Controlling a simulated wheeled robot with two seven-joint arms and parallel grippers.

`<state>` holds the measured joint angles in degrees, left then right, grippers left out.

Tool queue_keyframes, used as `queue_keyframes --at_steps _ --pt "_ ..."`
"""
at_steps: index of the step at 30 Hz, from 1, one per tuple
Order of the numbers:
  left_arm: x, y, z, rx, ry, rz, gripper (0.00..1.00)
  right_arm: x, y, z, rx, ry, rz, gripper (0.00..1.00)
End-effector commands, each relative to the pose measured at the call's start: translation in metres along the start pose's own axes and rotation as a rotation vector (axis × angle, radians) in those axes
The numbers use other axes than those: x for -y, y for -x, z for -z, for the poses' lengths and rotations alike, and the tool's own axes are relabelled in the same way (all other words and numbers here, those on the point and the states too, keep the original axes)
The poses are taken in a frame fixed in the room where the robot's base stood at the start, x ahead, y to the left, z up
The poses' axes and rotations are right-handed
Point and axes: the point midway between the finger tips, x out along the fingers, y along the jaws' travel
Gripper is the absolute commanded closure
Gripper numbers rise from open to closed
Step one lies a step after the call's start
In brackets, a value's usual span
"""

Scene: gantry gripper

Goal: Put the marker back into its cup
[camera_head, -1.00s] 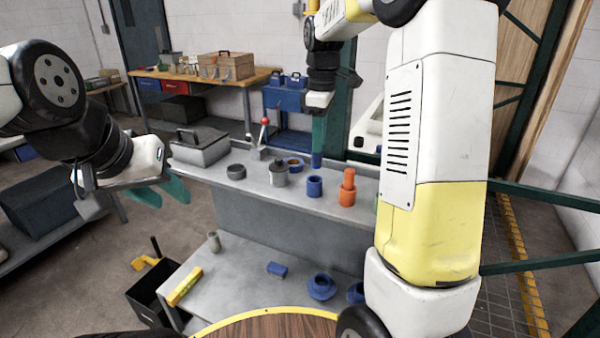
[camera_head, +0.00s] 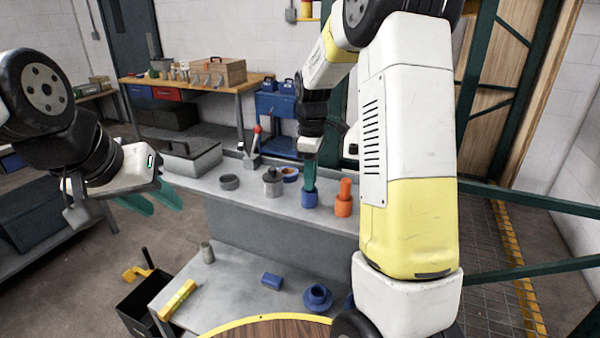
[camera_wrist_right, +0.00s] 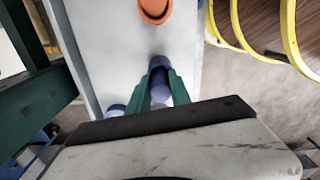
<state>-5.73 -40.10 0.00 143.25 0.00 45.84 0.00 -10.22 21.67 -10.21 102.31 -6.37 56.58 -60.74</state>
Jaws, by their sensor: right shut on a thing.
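The blue cup (camera_head: 309,199) stands upright on the grey raised shelf, left of an orange piece. My right gripper (camera_head: 309,180) points down directly over the cup, its green fingertips at about the cup's rim. It is shut on the blue marker (camera_wrist_right: 160,84), which shows between the fingers in the right wrist view. The marker is upright and lined up with the cup; how deep its lower end sits is hidden. My left gripper (camera_head: 148,199) is open and empty, in the air left of the shelf.
Close to the cup stand the orange piece (camera_head: 344,200), a grey metal canister (camera_head: 272,184), a blue roll (camera_head: 290,174) and a dark ring (camera_head: 229,182). The lower bench top holds a blue block (camera_head: 272,281), a blue flanged part (camera_head: 317,298) and a yellow bar (camera_head: 177,299).

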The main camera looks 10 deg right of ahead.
Motion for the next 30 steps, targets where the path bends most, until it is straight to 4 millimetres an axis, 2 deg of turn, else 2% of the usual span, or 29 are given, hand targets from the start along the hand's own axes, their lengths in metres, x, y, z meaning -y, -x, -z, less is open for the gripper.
queue_keyframes --at_steps 4,5,8,20,23,30 --pt "0.0 0.0 0.0 0.0 0.0 0.0 0.64 0.0 -0.002 0.0 0.0 0.0 0.001 1.0" --pt "0.0 0.0 0.0 0.0 0.0 0.0 0.64 0.0 -0.002 0.0 0.001 0.001 0.001 0.74" --pt "0.0 0.0 0.0 0.0 0.0 0.0 0.64 0.0 -0.002 0.0 0.001 0.001 0.001 0.54" --pt "0.0 0.0 0.0 0.0 0.0 0.0 0.64 -0.001 0.004 0.0 -0.001 0.001 -0.002 0.54" --pt "0.0 0.0 0.0 0.0 0.0 0.0 0.64 -0.001 0.018 0.001 -0.003 0.001 -0.004 0.54" --pt "0.0 0.0 0.0 0.0 0.0 0.0 0.64 -0.001 0.069 0.001 -0.002 0.002 -0.005 0.54"
